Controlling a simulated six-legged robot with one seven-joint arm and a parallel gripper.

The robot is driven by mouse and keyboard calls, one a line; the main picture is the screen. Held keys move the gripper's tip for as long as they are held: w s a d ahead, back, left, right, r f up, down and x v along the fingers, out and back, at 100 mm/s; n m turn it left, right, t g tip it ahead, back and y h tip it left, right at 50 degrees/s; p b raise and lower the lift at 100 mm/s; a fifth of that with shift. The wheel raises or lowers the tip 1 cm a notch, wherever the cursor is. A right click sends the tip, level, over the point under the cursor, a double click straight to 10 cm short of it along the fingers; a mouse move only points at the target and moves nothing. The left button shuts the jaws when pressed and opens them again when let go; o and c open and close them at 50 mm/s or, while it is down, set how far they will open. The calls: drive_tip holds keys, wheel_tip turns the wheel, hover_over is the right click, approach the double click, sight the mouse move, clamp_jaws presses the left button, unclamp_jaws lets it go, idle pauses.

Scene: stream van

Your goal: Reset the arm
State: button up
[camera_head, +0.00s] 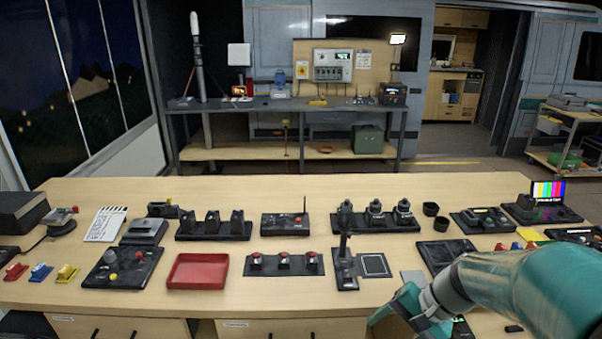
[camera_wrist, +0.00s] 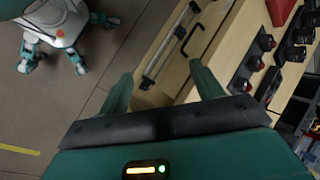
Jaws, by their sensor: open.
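My arm reaches in from the right edge of the head view. My gripper (camera_head: 398,302) points down and to the left over the near right part of the wooden table (camera_head: 225,292). In the wrist view my gripper (camera_wrist: 160,88) has its two green fingers spread apart, with nothing between them. Beyond the fingers I see the floor and the table's drawer front with dark handles. The gripper appears to hold nothing. Part of the table's right side is hidden behind my arm.
A grey tile (camera_head: 413,278) lies close to my gripper. A workbench (camera_head: 285,104) stands behind. Bare wood lies along the front edge.

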drive_tip(key=s+a+r+n+t+h, duration=0.2)
drive_tip(key=s+r+n+t+h, duration=0.2)
drive_tip(key=s+r, duration=0.6)
drive_tip(key=r+n+h, duration=0.2)
drive_tip(key=n, duration=0.1)
drive_tip(key=shift+s+a, duration=0.2)
drive_tip(key=shift+a, duration=0.15)
drive_tip(key=shift+d, duration=0.1)
